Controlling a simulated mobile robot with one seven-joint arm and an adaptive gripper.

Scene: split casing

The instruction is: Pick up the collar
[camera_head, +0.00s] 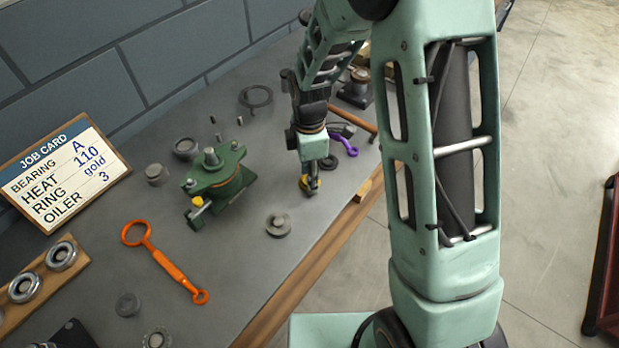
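I cannot tell for certain which part is the collar. Several small grey round parts lie on the bench: a stepped disc (278,225) in front of my gripper, a ring (185,148) behind the green casing, and a short cylinder (155,173) to its left. My gripper (311,188) points down, low over the bench, right of the green casing (217,178). A small gold-coloured part (304,183) shows at its fingertips, partly hidden by them. Whether the fingers are shut on it cannot be made out.
An orange wrench-like tool (165,262) lies at front left, near a wooden rack (42,285) with bearings. A purple tool (345,146) and a dark ring (328,162) lie behind my gripper. The job card (65,172) stands at left. A wooden edge (300,288) bounds the bench.

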